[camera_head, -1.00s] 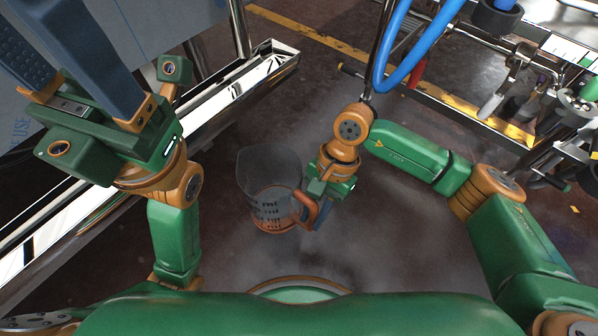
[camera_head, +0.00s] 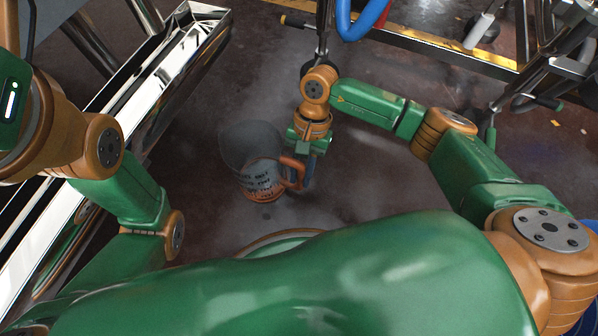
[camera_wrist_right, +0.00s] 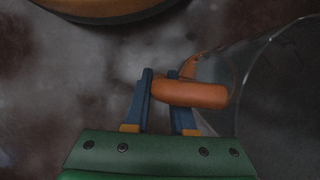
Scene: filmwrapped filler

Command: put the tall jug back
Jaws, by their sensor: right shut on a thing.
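The tall jug (camera_head: 258,170) is clear, with dark print, an orange base and an orange handle. It hangs low in front of my body in the head view, near the middle. My right gripper (camera_head: 304,180) is at the jug's right side, shut on the handle. In the right wrist view the blue fingers of the right gripper (camera_wrist_right: 160,85) close around the orange handle (camera_wrist_right: 190,93), and the clear jug wall (camera_wrist_right: 262,85) is at the right. My left arm is at the left edge of the head view; its gripper is outside the picture.
A shiny metal frame rail (camera_head: 150,95) runs diagonally along the left. At the back a metal rack with a yellow-edged base (camera_head: 440,45) and a blue hose (camera_head: 362,15) stands. The dark floor (camera_head: 400,170) between them is open.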

